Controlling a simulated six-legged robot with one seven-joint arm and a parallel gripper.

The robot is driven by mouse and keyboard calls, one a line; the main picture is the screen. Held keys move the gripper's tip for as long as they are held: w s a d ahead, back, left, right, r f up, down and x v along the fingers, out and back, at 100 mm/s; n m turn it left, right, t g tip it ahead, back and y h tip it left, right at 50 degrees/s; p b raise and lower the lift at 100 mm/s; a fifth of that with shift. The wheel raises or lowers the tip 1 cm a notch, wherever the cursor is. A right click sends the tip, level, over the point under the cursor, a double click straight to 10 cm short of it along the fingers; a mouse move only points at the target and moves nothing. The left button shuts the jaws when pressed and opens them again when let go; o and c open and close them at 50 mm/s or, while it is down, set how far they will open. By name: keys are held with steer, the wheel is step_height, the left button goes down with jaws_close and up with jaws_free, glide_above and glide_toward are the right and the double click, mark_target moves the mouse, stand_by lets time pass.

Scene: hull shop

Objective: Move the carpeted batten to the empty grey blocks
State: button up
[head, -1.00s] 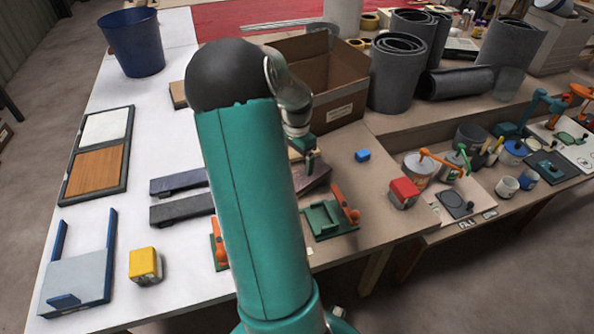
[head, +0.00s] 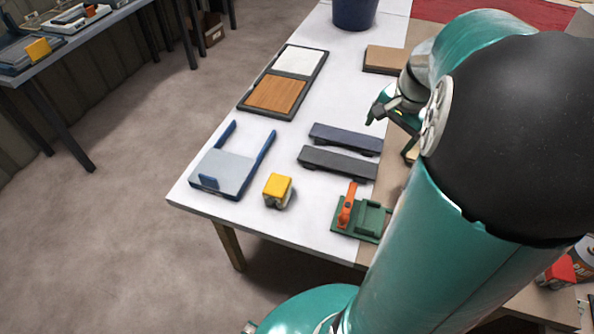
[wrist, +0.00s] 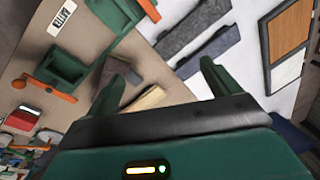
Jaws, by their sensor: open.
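Two long dark battens lie side by side on the white tabletop. The nearer, a dark grey speckled one (head: 338,162), looks carpeted; it also shows in the wrist view (wrist: 192,24). The other is a blue-grey batten (head: 345,138), seen in the wrist view (wrist: 208,53) nearer my fingers. Both seem raised on small dark feet; I cannot make out clearly which blocks are empty. My gripper (head: 390,138) is right of the battens, partly hidden by my arm. In the wrist view my gripper (wrist: 163,64) is open, with nothing between its fingers.
A green fixture with an orange handle (head: 362,217), a yellow-topped block (head: 278,190) and a blue-sided tray (head: 222,170) stand near the front. A framed panel (head: 275,93) lies at the left. A wooden piece (wrist: 140,103) lies below my left finger.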

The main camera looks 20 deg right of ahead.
steer(key=s+a+r+n+t, duration=0.1)
steer(key=a+n, duration=0.3)
steer(key=a, duration=0.5)
steer(key=s+a+r+n+t, duration=0.1)
steer(key=s+a+r+n, duration=0.3)
steer(key=a, duration=0.5)
steer(key=s+a+r+n+t, duration=0.1)
steer(key=s+a+r+n, duration=0.1)
steer(key=a+n, duration=0.4)
steer(key=a, duration=0.3)
steer(key=shift+s+a+r, duration=0.15)
steer(key=shift+a+r, duration=0.05)
steer(key=shift+a, duration=0.2)
